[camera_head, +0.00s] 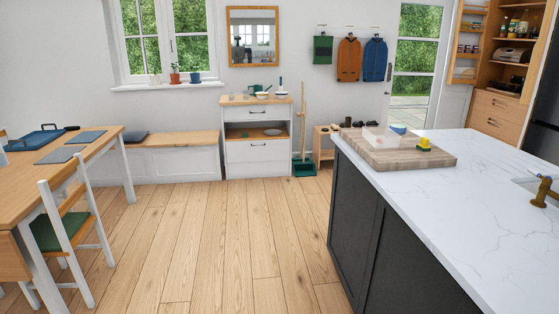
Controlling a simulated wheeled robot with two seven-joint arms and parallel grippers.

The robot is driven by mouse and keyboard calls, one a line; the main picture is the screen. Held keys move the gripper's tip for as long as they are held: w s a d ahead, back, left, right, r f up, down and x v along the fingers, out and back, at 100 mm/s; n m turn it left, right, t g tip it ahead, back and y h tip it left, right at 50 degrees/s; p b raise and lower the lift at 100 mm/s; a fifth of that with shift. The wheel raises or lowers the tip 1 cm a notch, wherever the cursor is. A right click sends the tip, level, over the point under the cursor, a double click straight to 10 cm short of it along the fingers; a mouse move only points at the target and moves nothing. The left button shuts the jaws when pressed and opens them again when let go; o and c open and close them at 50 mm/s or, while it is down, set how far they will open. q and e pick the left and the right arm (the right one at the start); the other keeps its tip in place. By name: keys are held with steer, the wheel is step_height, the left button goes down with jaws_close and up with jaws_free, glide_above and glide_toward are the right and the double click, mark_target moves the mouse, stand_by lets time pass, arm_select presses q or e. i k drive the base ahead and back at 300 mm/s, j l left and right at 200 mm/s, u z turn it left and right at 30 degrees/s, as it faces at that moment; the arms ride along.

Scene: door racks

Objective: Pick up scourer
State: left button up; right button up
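A small yellow and green block that looks like the scourer (424,144) lies on a wooden board (440,160) near the board's right side. The board rests on the far left end of the white marble island top (490,215). A clear or white box (380,137) and a blue bowl (399,130) sit beside the scourer on the same board. Neither of my grippers shows in the head view.
The dark island (370,225) fills the right foreground. A brass tap (541,190) stands at its right. A dining table (95,148) and a white chair (65,225) stand at the left. The wooden floor (220,240) between is clear. A broom (303,130) leans by the far wall.

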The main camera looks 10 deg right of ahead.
mark_target(424, 147)
steer(key=i+u, duration=0.2)
steer(key=i, duration=1.15)
steer(key=i+j+z, duration=0.25)
steer(key=i+z, duration=0.15)
steer(key=i+j+z, duration=0.75)
steer(key=i+j, duration=0.15)
steer(key=i+j+z, duration=0.4)
steer(key=j, duration=0.2)
steer(key=k, duration=0.1)
